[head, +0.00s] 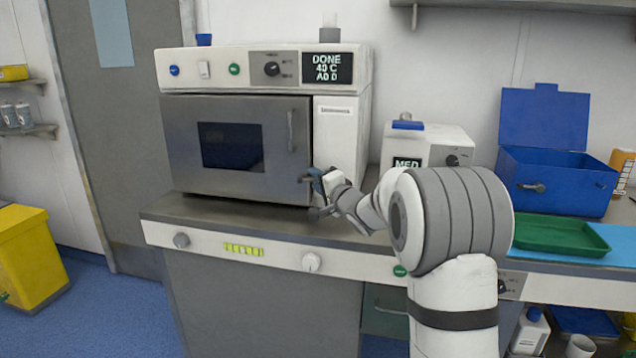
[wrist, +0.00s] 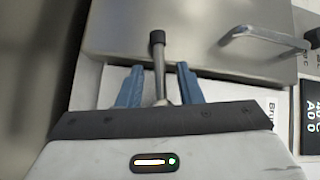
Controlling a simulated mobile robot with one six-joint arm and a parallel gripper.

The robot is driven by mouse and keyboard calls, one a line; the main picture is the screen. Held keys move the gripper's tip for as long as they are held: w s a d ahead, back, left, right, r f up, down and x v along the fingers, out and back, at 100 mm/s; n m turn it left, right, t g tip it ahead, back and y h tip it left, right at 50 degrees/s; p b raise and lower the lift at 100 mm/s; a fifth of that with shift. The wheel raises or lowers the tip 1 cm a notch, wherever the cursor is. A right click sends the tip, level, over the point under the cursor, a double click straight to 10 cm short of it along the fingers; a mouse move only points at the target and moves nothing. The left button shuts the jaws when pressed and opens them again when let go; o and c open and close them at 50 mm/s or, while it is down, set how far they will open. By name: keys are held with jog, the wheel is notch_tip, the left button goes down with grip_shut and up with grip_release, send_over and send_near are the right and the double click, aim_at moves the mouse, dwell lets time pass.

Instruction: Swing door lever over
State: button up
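The grey steel oven door (head: 182,150) with its dark window is closed on the white oven (head: 342,150). The door lever (wrist: 158,65) is a metal stick with a black tip, at the lower right of the door. In the wrist view it stands between the two blue fingers of my gripper (wrist: 158,72), with a gap on each side. The gripper is open and straddles the lever. In the head view my gripper (head: 316,184) is at the door's lower right corner, where the lever is mostly hidden. The lever's base is partly covered by the gripper body.
A fixed bar handle (head: 291,130) is on the door above the lever; it also shows in the wrist view (wrist: 255,36). The oven display (head: 328,68) reads DONE. A small white device (head: 440,135), blue box (head: 556,180) and green tray (head: 545,233) stand right on the counter.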

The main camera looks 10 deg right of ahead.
grip_shut()
dwell(0.3)
dwell(0.3)
